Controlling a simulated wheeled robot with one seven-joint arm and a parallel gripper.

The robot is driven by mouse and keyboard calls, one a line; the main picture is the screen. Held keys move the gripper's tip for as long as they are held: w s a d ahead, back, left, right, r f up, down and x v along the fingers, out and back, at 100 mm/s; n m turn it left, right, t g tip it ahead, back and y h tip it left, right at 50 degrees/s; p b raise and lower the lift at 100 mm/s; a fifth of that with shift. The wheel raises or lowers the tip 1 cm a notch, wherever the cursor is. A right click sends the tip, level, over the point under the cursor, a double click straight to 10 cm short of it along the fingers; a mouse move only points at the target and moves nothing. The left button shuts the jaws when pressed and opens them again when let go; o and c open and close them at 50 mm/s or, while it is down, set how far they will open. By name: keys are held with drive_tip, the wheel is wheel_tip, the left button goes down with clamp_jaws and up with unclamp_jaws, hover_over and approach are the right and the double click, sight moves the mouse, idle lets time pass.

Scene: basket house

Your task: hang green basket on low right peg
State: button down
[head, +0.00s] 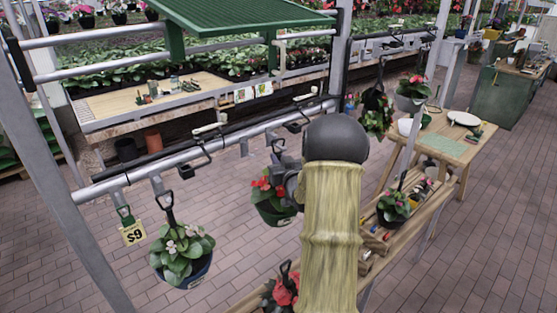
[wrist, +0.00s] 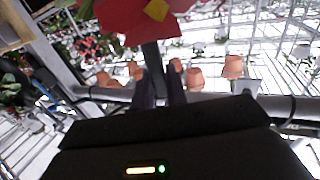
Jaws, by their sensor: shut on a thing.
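The green basket (head: 272,215), with red flowers and green leaves, hangs in the air just left of my arm in the head view. My gripper (head: 278,160) is partly hidden by the arm and is shut on the upper part of this basket. In the wrist view my fingers (wrist: 160,88) close on its dark hanger (wrist: 151,55), with a red flower (wrist: 130,20) close above. Hooked pegs (head: 195,165) stick out along the grey rail (head: 235,135). The basket is below this rail. My arm hides part of the rail, so I cannot tell which peg is the low right one.
A dark blue basket (head: 185,277) with pink flowers hangs at left, beside a price tag (head: 133,233). Another red-flowered plant (head: 283,288) stands low beside my arm. A wooden bench (head: 405,215) with a potted plant is at right. Brick floor (head: 225,240) is open at left.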

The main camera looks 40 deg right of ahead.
drive_tip(key=shift+f+b, duration=0.1)
drive_tip(key=shift+b, duration=0.25)
drive_tip(key=shift+w+f, duration=0.15)
drive_tip(key=shift+f, duration=0.1)
drive_tip(key=shift+s+f+b, duration=0.15)
drive_tip(key=shift+s+b, duration=0.1)
drive_tip(key=shift+b, duration=0.25)
drive_tip(key=shift+w, duration=0.15)
